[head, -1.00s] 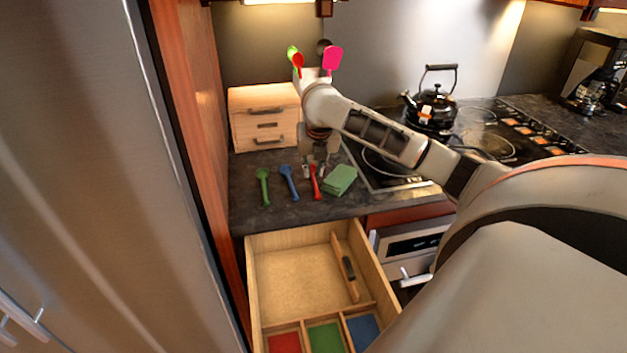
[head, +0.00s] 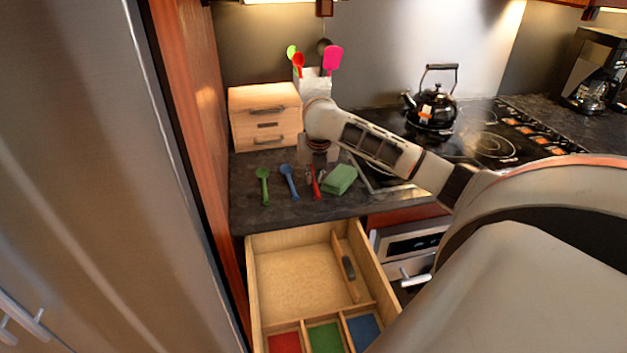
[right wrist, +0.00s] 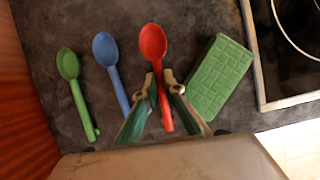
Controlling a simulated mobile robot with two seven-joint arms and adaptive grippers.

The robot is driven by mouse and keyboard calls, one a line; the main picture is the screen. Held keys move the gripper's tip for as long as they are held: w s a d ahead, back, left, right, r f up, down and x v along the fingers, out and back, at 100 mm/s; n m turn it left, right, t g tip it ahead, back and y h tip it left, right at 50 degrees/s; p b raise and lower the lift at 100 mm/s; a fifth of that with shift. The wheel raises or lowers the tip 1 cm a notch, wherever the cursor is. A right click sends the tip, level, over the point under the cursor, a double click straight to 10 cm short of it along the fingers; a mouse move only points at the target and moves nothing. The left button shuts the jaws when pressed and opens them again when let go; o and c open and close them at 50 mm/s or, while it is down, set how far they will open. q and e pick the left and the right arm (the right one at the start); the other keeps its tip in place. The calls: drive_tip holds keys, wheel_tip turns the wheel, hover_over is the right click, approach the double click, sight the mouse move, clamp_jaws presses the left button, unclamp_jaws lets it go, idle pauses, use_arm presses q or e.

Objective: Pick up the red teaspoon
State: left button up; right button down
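The red teaspoon (head: 315,186) lies on the dark counter, between the blue spoon (head: 289,182) and a green sponge-like block (head: 340,179). In the right wrist view the red teaspoon (right wrist: 153,44) has its bowl pointing away and its handle running between my fingers. My right gripper (right wrist: 160,76) is open, with one finger on each side of the handle; I cannot tell whether either touches it. In the head view the right gripper (head: 316,173) is low over the spoon and partly hidden by its wrist. My left gripper is not in view.
A green spoon (head: 263,186) lies left of the blue one. An open wooden drawer (head: 300,280) with red, green and blue compartments is below the counter. A small wooden chest (head: 264,117) stands behind; a stovetop with a black kettle (head: 434,106) is at right.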

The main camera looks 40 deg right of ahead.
sight(314, 179)
idle(0.4)
wheel_tip(314, 179, up, 20)
idle(0.5)
drive_tip(key=shift+r, duration=0.1)
idle(0.4)
